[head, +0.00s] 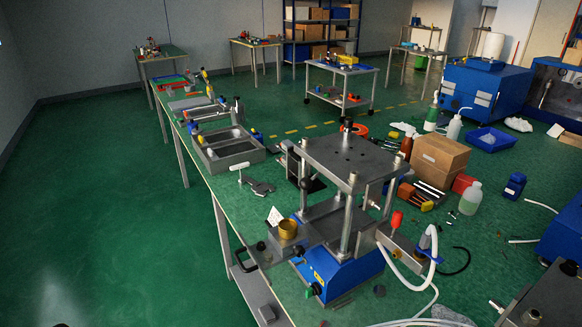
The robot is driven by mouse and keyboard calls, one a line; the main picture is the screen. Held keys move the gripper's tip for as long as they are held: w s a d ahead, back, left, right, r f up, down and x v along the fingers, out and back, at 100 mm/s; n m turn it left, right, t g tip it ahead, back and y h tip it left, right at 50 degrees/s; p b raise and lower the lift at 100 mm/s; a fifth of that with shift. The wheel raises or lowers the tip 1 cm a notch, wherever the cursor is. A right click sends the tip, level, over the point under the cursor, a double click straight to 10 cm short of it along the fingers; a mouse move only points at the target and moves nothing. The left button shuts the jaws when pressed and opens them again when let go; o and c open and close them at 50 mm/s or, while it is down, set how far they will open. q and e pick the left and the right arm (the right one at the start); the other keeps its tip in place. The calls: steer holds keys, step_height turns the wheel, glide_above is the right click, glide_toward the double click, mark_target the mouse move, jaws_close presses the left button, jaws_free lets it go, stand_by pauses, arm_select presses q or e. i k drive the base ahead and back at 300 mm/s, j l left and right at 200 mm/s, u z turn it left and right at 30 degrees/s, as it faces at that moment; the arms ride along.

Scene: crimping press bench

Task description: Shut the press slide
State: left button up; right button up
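The press (345,157) stands at the near part of the green-topped bench, with a thick grey top plate, steel posts and a blue base (338,272). A grey plate, which looks like the slide (283,246), sticks out on the left side of the press. A brass ring-shaped cup (288,229) sits on it, outside the posts. A black bow handle (243,262) shows at its left, by the bench edge; how it joins the slide is not clear. Neither of my grippers can be made out in the head view.
Grey trays (228,148) and a grey clamp-like tool (259,187) lie behind the press along the bench's left edge. Cardboard boxes (438,155), bottles (470,199) and a white hose (433,270) crowd the right. Green floor (110,220) to the left is clear.

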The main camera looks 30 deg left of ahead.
mark_target(282, 250)
steer(key=u, duration=1.35)
